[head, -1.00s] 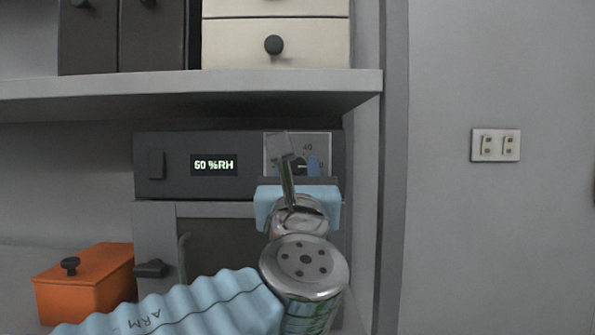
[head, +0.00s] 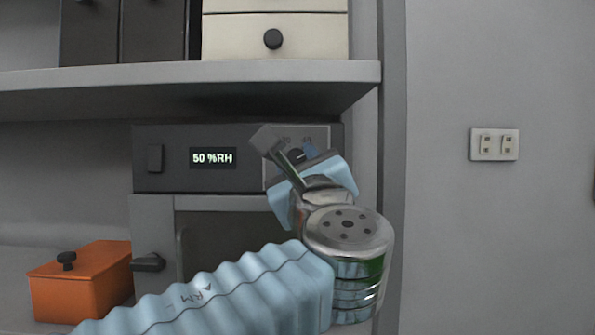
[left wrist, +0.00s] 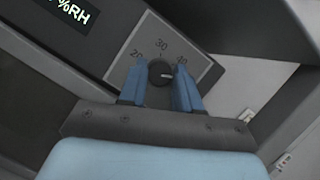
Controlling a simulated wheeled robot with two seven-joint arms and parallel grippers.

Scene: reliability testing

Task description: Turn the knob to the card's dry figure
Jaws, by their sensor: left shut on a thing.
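The black knob (left wrist: 160,72) sits on a light dial plate (left wrist: 190,55) marked 20, 30 and 40 in the left wrist view. Its white pointer mark points right, past the 40. My left gripper (left wrist: 159,88) is shut on the knob, one blue finger on each side. The right finger hides part of the dial. In the head view my left gripper (head: 298,157) is tilted in front of the panel and covers most of the knob and dial. The display (head: 213,157) reads 50 %RH. I see no card in either view. My right gripper is not in view.
The dark control panel (head: 160,180) sits above a grey cabinet door with a black handle (head: 149,262), under a shelf (head: 180,78). An orange lidded box (head: 80,285) stands at left. A wall outlet (head: 494,144) is at right.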

